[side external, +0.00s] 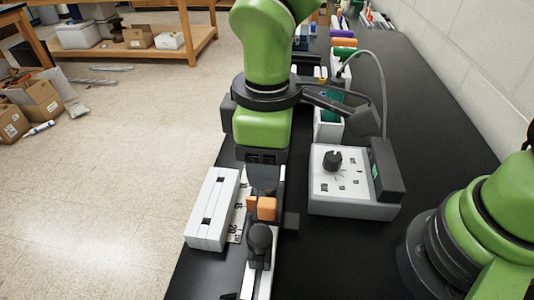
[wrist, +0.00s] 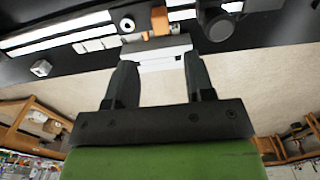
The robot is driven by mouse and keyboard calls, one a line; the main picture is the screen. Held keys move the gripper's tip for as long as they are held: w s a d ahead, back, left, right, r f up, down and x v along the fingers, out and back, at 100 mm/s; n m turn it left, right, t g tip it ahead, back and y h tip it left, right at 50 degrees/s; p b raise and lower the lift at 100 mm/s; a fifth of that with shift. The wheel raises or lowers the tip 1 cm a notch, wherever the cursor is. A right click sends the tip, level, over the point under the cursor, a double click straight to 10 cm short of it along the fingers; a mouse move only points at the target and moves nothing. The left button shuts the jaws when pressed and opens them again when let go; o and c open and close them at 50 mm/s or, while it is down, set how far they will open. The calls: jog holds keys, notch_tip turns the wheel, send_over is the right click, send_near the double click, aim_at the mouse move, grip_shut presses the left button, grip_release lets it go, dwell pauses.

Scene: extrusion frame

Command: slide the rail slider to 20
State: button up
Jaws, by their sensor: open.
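An orange block (side external: 266,209), which looks like the rail slider, sits on the narrow pale rail (side external: 249,284) near the table's left edge. It also shows as an orange piece (wrist: 158,22) at the top of the wrist view. A printed scale strip (side external: 237,222) lies beside the rail; its numbers are too small to read. In the wrist view my gripper (wrist: 159,62) is open, with a white block (wrist: 160,52) visible beyond the fingertips.
A long white box (side external: 211,209) stands left of the scale. A black rounded knob (side external: 258,238) sits on the rail in front of the orange block. A white control box (side external: 345,190) with a dial stands to the right. The black table is clear at front centre.

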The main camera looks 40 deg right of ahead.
jog(key=shift+c, duration=0.5)
jog(key=shift+w+d+m, duration=0.2)
jog(key=shift+w+m, duration=0.05)
jog(key=shift+m, duration=0.15)
jog(key=c, duration=0.4)
jog(key=w+d+m, duration=0.1)
jog(key=m, duration=0.1)
jog(key=w+d+m+g, duration=0.1)
jog(key=m, duration=0.1)
jog(key=w+d+m, duration=0.1)
jog(key=m, duration=0.1)
jog(key=shift+w+r+m+y, duration=0.1)
jog(key=shift+r+m+y, duration=0.05)
jog(key=shift+m+y, duration=0.2)
grip_shut()
jog(key=m+g+y, duration=0.2)
jog(key=m, duration=0.9)
send_over(270, 195)
jog(key=w+d, duration=0.2)
jog(key=d, duration=0.1)
jog(key=shift+n, duration=0.25)
jog(key=f, duration=0.7)
jog(key=shift+a+f, duration=0.2)
jog(key=shift+f, duration=0.05)
jog(key=shift+s+a+f+y, duration=0.15)
jog(key=shift+s+a, duration=0.45)
jog(key=shift+s+a+f+y, duration=0.1)
jog(key=shift+s+a, duration=0.45)
jog(key=shift+a, duration=0.05)
jog(key=shift+s+a, duration=0.3)
